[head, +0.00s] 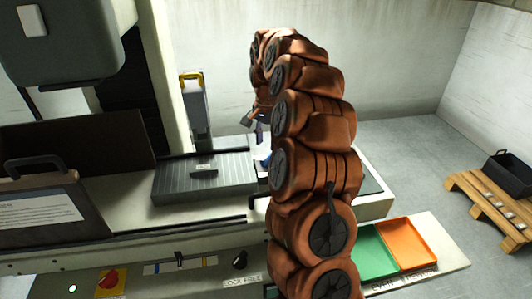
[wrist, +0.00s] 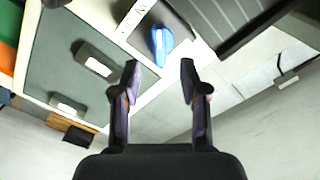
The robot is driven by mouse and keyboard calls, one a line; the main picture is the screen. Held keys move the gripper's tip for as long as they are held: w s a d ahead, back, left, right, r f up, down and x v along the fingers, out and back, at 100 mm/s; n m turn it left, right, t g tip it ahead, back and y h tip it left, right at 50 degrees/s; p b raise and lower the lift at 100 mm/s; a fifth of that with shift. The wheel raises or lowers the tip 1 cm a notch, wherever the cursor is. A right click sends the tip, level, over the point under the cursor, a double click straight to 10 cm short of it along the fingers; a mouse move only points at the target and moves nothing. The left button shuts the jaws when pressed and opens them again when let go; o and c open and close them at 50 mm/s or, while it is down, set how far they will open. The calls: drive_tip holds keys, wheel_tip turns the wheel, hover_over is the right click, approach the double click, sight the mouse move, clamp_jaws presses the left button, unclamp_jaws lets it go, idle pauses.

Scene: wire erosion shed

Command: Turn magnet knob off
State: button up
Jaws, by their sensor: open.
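A blue knob (wrist: 161,45) stands on a dark plate (wrist: 178,22) beside a white label (wrist: 133,20) whose text I cannot read clearly; it looks like the magnet knob. My gripper (wrist: 159,78) is open and empty. In the wrist view the knob lies just beyond the fingertips, between their lines, with no visible contact. In the head view my gripper (head: 253,126) is above the right end of the grey ribbed block (head: 170,186). The knob is mostly hidden there by my arm. The exact knob angle is hard to tell.
A red knob on a yellow plate (head: 119,279) is on the front panel. Green (head: 374,252) and orange (head: 408,243) trays lie at the right front. A padlock-like object (head: 194,88) is behind the block. A pallet (head: 490,205) with a black bin stands on the right floor.

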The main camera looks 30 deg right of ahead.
sight(267, 157)
drive_tip(key=shift+f+p, duration=0.8)
drive_tip(key=shift+f, duration=2)
